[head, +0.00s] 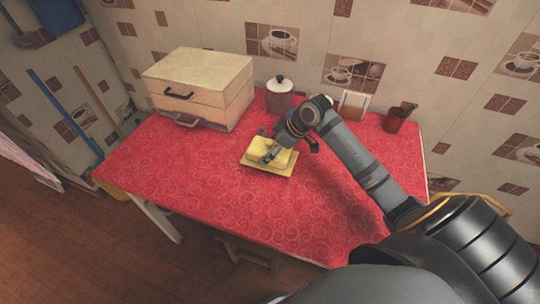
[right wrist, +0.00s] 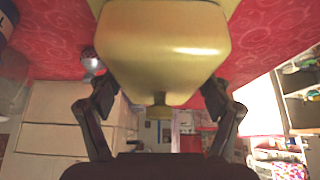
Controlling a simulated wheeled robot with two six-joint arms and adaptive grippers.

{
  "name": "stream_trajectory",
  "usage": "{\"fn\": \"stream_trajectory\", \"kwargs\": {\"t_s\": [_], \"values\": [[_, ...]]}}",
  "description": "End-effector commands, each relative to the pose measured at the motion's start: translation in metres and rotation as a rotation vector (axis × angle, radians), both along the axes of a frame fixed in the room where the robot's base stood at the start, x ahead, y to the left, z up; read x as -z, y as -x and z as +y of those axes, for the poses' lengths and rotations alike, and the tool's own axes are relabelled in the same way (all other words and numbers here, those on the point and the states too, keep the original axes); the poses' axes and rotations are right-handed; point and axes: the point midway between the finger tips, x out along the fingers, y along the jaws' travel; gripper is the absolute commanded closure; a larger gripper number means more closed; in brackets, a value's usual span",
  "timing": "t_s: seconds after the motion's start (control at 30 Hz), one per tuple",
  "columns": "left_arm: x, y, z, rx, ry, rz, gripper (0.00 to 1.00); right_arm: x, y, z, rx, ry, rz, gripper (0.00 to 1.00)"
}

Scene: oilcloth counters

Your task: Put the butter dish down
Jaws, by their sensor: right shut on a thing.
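The yellow butter dish (head: 284,170) shows at the middle of the red-clothed table, with a flat base and a rounded lid. My right gripper (head: 271,152) reaches it from above and is shut on it. In the right wrist view the yellow lid and its knob (right wrist: 158,108) sit between the two dark fingers of my right gripper (right wrist: 160,98). The dish looks level and close to the cloth; I cannot tell whether its base touches it. The gripper hides part of the lid. My left gripper is not in view.
The red table (head: 200,185) is clear at the front and left of the dish. A drawer box (head: 205,85) stands at the back left. A lidded brown jar (head: 279,97), a napkin holder (head: 353,105) and a red cup (head: 398,119) stand along the back.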

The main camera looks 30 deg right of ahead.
Motion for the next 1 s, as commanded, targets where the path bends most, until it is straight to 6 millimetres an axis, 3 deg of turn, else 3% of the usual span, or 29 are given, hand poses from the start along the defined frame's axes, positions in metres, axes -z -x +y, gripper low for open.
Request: {"fn": "stream_trajectory", "kwargs": {"t_s": [0.17,0.5,0.53,0.67,1.0], "values": [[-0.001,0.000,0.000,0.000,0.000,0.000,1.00,0.027,0.001,0.001,0.000,-0.002,0.000,0.77],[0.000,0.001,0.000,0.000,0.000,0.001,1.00,0.032,0.000,0.000,0.001,-0.001,-0.002,0.77],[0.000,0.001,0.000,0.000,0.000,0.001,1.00,0.032,0.001,0.000,0.001,0.000,0.000,0.19],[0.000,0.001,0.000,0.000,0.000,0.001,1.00,0.032,0.001,0.000,0.001,0.000,0.000,0.01],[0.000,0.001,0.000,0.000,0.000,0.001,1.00,0.031,0.001,0.000,0.001,0.001,-0.001,0.00]]}}
